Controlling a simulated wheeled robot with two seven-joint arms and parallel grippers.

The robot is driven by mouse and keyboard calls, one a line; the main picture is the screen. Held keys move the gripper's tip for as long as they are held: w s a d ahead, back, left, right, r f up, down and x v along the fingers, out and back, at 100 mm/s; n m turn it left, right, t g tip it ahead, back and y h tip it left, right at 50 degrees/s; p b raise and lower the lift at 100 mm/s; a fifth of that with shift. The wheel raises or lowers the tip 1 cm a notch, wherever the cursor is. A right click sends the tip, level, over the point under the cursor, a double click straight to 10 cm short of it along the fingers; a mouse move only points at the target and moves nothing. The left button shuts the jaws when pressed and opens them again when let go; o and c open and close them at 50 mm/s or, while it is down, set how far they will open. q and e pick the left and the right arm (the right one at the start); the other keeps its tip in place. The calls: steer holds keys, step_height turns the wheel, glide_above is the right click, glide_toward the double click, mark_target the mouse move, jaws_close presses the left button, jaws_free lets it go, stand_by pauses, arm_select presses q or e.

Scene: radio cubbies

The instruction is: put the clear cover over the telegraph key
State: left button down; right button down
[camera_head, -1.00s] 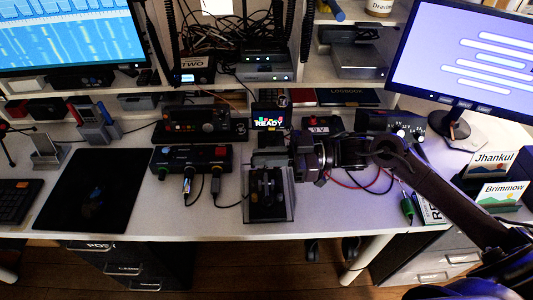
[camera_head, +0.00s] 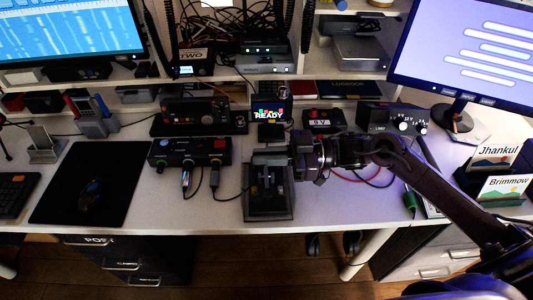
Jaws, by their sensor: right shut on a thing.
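The telegraph key (camera_head: 267,182) sits on a dark base near the desk's front edge, in the middle of the view. The clear cover (camera_head: 284,201) shows as a faint see-through box around the key; I cannot tell whether its rim touches the desk. My right gripper (camera_head: 272,158) comes in from the right and is shut at the cover's top, just behind and above the key. Its fingertips are dark and hard to make out. My left gripper is not in view.
A dark control box (camera_head: 190,151) with cables stands left of the key. A small READY screen (camera_head: 268,111) stands behind it. A mouse mat (camera_head: 82,185) lies at the left, and a dark radio unit (camera_head: 392,118) stands at the back right. The desk immediately right of the key is clear.

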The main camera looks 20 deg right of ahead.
steer(key=c, duration=1.5)
jaws_free()
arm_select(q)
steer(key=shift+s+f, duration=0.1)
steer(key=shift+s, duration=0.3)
arm_select(e)
steer(key=shift+o, duration=0.2)
